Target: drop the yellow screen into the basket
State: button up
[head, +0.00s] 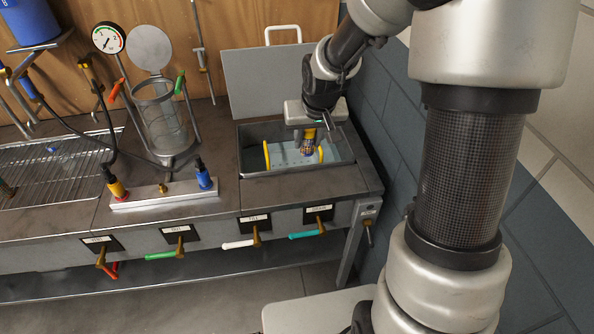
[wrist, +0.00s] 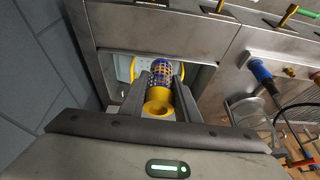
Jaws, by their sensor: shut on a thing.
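The yellow screen (wrist: 159,101) is a cylinder with a yellow collar and a blue-and-yellow mesh body. My gripper (wrist: 161,82) is shut on it, one finger on each side. In the head view the screen (head: 308,146) hangs below my gripper (head: 310,130), its mesh end down, over the open tank. The basket (head: 283,158) is a pale perforated tray with two yellow handles, inside the tank. It also shows beyond the screen in the wrist view (wrist: 124,70). I cannot tell whether the screen touches the basket. My gripper hides part of the basket's far side.
The steel tank (head: 258,171) has its lid (head: 262,78) raised behind it. To its left stand a glass cylinder (head: 165,120), a pressure gauge (head: 109,38) and a manifold (head: 160,195) with yellow and blue fittings. A tiled wall is close on the right.

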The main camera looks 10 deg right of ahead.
jog(key=w+f+b, duration=0.3)
jog(key=w+f, duration=0.4)
jog(key=w, duration=0.3)
jog(key=w+f+b, duration=0.3)
jog(key=w+f, duration=0.4)
jog(key=w, duration=0.3)
jog(key=f+b, duration=0.1)
jog(key=f, duration=0.2)
jog(key=f+b, duration=0.1)
jog(key=f, duration=0.1)
jog(key=shift+s+d+f+b, duration=0.2)
jog(key=shift+d+f+b, duration=0.05)
jog(key=shift+d+b, duration=0.15)
jog(key=o, duration=1.1)
jog(key=p+v, duration=0.1)
jog(key=v, duration=1.6)
jog(key=shift+a+r, duration=0.15)
jog(key=shift+r, duration=0.1)
